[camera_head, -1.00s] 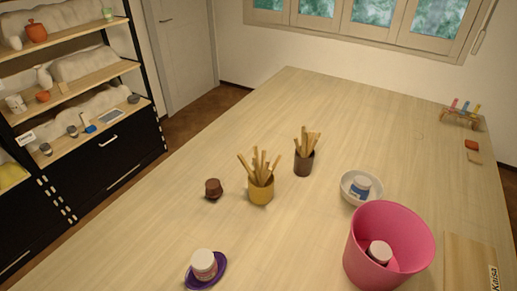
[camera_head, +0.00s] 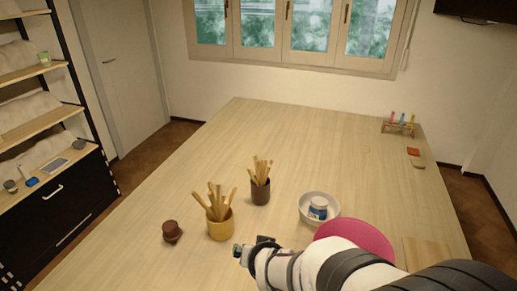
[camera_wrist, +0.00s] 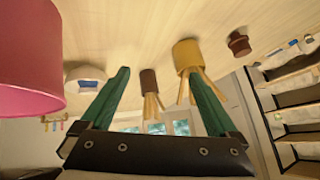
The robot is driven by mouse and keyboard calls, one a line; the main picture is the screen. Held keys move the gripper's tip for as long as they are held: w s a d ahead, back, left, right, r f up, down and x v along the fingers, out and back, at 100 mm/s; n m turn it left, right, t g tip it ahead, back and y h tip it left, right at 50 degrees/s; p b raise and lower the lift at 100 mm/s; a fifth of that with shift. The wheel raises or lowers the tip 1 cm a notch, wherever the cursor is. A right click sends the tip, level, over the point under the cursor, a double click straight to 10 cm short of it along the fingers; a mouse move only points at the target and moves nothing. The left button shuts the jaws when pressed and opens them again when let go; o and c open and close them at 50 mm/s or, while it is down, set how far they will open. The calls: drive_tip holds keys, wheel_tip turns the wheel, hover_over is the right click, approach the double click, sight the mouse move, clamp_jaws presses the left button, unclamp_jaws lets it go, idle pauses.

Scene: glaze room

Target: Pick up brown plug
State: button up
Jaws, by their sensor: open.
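The brown plug (camera_head: 172,233) stands on the table to the left of the yellow cup of wooden tools. It has a narrower knob on a wider body. In the wrist view, which is upside down, the plug (camera_wrist: 239,44) shows at the upper right, beyond the yellow cup. My gripper (camera_head: 240,251) reaches in from the lower right, to the right of the plug and apart from it. In the wrist view my gripper (camera_wrist: 155,74) has its two green fingers spread, with nothing held between them.
The yellow cup (camera_head: 220,231) stands between my gripper and the plug.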

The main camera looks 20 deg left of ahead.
drive_tip(key=a+f+n+t+y, duration=0.1)
drive_tip(key=a+f+n+y, duration=0.15)
drive_tip(key=a, duration=0.65)
drive_tip(key=n+t+y, duration=0.2)
drive_tip(key=n+y, duration=0.2)
approach(172, 233)
drive_tip(key=shift+h, duration=0.25)
drive_tip(key=w+a, duration=0.1)
drive_tip(key=a, duration=0.2)
drive_tip(key=w+a, duration=0.1)
drive_tip(key=shift+w+a+f, duration=0.25)
drive_tip(key=shift+w+f, duration=0.05)
drive_tip(key=shift+w, duration=0.05)
drive_tip(key=x, duration=0.5)
drive_tip(key=shift+w+d+f, duration=0.25)
drive_tip(key=shift+d+f, duration=0.1)
drive_tip(key=shift+f, duration=0.05)
drive_tip(key=shift+w+a+f, duration=0.1)
drive_tip(key=shift+w+a, duration=0.2)
drive_tip(key=c, duration=1.5)
